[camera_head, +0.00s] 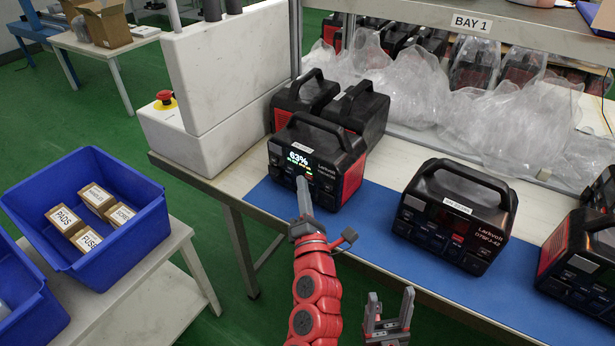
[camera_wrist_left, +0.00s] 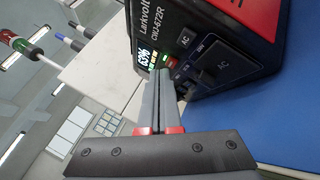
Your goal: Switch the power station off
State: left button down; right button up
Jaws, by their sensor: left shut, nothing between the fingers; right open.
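A black and red power station (camera_head: 333,145) stands on the blue mat. Its screen is lit and reads 63%; the screen also shows in the left wrist view (camera_wrist_left: 145,54). My left gripper (camera_head: 301,180) is shut and empty, its fingertips at the front panel just below the screen. In the left wrist view, the shut fingertips (camera_wrist_left: 160,72) are close to a small green-lit spot on the panel. I cannot tell whether they touch it. My right gripper (camera_head: 390,297) is open and empty in front of the table edge.
Another power station (camera_head: 455,222) stands to the right on the blue mat (camera_head: 385,240), its screen without a readout. More units (camera_head: 305,92) stand behind and at the right edge. A red emergency button (camera_head: 165,98) is at the left. A blue bin (camera_head: 100,250) holds small boxes.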

pick_arm(q)
jog(key=shift+w+d, duration=0.25)
dwell(0.6)
jog(key=shift+s+a+p, duration=0.35)
jog(key=shift+p, duration=0.05)
jog(key=shift+s+a, duration=0.25)
jog(key=shift+s, duration=0.05)
jog(key=shift+s+a+r+p, duration=0.1)
jog(key=shift+s+a+p, duration=0.35)
jog(key=shift+s+p, duration=0.15)
jog(key=shift+s+a+p, duration=0.75)
jog(key=shift+s+a, duration=0.7)
jog(key=shift+s, duration=0.2)
